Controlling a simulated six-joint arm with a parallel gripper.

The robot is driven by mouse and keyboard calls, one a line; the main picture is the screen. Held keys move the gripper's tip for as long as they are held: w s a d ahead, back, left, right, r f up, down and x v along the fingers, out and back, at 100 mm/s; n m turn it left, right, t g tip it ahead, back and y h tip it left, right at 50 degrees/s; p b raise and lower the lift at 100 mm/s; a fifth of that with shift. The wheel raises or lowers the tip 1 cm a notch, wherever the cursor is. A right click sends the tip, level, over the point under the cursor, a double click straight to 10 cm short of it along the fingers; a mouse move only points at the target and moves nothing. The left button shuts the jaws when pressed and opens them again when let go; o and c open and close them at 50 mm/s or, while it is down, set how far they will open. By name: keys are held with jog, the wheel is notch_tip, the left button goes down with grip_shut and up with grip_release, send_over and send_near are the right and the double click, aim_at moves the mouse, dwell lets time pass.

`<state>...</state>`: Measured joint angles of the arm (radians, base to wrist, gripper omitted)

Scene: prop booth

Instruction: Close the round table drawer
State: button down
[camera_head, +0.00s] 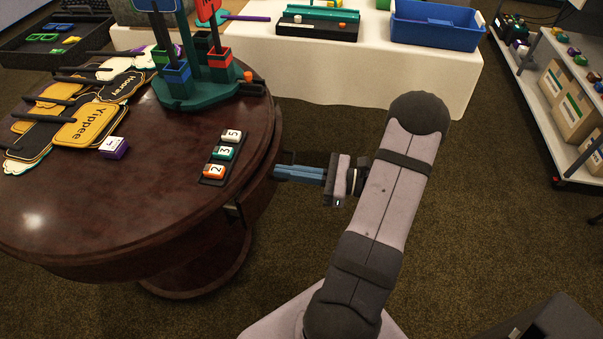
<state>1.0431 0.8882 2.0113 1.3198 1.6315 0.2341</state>
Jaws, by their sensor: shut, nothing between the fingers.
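The round table (110,220) is dark polished wood on a pedestal and fills the left of the view. Its drawer (262,186) appears to be in the right side of the rim, below the tabletop edge. A small dark piece (234,213) shows at its near end. How far the drawer stands out is hard to tell from this angle. My gripper (277,171) has blue fingers, which are shut and empty. It points left, with its tips at the table's right rim beside the drawer area. I cannot tell whether the tips touch it.
A small rack of numbered blocks (220,158) lies near the table's right edge. A green stand (205,88), word signs (82,122) and a purple-white block (114,148) are on top. A white-clothed table (400,75) stands behind, shelves (560,80) at right. Carpet is clear between.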

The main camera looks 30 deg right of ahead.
aim_at(271, 169)
jog(key=shift+w+a, duration=0.25)
jog(key=shift+p+x, duration=0.6)
jog(key=shift+x, duration=1.7)
jog(key=shift+r, duration=0.15)
jog(key=shift+d, duration=0.1)
jog(key=v, duration=1.4)
jog(key=shift+s+p, duration=0.2)
jog(key=shift+p, duration=0.2)
jog(key=shift+d, duration=0.1)
